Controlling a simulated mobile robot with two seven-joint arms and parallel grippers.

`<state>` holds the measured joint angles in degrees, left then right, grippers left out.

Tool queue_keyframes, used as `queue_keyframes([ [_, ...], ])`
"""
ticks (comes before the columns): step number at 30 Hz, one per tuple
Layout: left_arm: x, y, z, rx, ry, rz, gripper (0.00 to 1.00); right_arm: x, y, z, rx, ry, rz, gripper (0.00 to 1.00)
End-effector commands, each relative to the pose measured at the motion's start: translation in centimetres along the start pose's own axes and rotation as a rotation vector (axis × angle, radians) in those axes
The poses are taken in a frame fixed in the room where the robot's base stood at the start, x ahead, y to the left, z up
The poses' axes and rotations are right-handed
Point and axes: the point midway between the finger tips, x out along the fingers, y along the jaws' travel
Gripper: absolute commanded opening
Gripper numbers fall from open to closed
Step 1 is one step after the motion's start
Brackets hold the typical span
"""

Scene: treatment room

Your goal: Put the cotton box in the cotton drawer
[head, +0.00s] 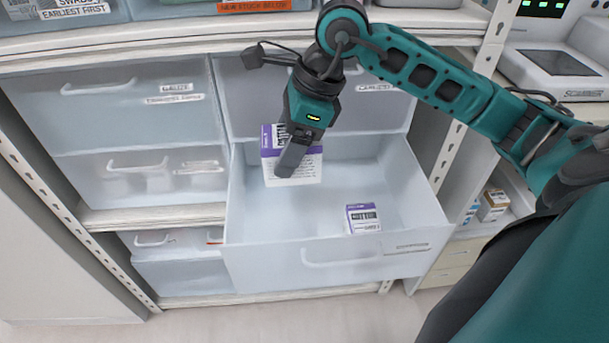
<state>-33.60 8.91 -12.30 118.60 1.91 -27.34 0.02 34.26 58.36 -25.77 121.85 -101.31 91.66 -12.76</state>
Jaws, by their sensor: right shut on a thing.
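A white and purple box (309,171) is in the grip of my right gripper (290,165), which is shut on it. The gripper points down and holds the box at the back left part of an open, pale translucent drawer (400,205). I cannot tell whether the box touches the drawer floor. A smaller white and purple box (362,218) lies in the same drawer, at the front right. The label on the drawer front (406,248) is too small to read. My left gripper is not in view.
Closed drawers with labels, one reading gauze (174,88), are at the left. Another closed drawer (385,107) is behind the open one. A shelf with bins (262,6) runs above. A scanner device (556,72) stands at the right. The middle of the open drawer is clear.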

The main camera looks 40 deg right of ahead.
Motion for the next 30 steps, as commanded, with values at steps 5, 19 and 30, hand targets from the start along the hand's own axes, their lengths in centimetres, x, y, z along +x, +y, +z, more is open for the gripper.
queue_keyframes([
  [5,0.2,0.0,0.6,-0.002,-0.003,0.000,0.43,1.5,0.1,-0.7,0.001,0.003,0.004,0.37],
  [19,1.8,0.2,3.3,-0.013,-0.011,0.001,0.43,12.6,0.1,-5.2,0.003,0.000,0.004,0.37],
  [30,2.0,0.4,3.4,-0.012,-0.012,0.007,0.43,15.8,0.1,-6.5,0.000,0.000,0.003,0.37],
])
